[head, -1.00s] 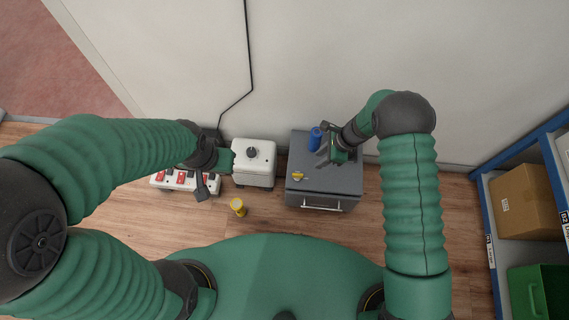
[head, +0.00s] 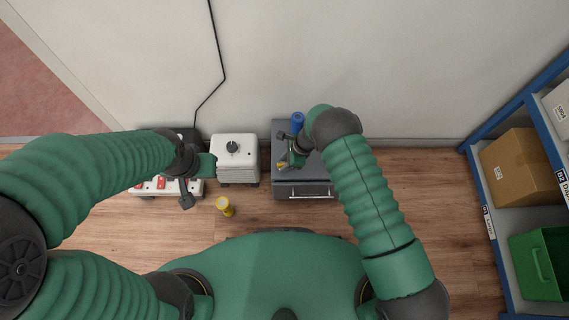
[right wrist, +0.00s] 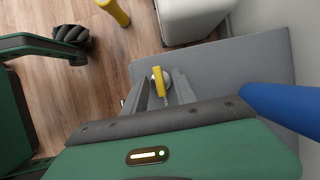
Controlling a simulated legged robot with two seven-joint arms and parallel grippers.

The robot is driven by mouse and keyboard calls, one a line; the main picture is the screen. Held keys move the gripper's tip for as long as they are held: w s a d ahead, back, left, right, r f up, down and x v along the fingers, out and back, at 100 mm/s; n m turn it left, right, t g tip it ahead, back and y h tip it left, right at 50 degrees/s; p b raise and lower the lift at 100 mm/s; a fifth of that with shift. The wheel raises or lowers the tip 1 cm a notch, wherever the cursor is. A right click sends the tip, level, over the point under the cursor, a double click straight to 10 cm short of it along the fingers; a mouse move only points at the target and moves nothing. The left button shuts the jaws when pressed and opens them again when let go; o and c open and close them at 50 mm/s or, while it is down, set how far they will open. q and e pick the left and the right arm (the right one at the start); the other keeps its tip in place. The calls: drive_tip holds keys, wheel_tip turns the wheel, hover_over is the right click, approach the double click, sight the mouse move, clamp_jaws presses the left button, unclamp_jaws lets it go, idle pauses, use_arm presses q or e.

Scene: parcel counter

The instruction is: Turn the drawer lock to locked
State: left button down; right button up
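The grey drawer cabinet (head: 303,189) stands against the wall. On its top, at the left, is the yellow lock handle (head: 281,167), which also shows in the right wrist view (right wrist: 159,82). My right gripper (head: 284,163) is over the cabinet top, right at the handle. In the right wrist view its two grey fingers (right wrist: 163,84) stand apart with the handle between or just beyond their tips; contact is not clear. My left gripper (head: 187,196) hangs by the power strip, away from the cabinet; its finger opening is too small to make out.
A blue cylinder (head: 298,121) stands on the cabinet's back, close beside my right gripper. A white box with a black knob (head: 235,165) is left of the cabinet. Shelves (head: 488,222) stand at right.

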drive_tip(key=shift+c, duration=0.3)
clamp_jaws()
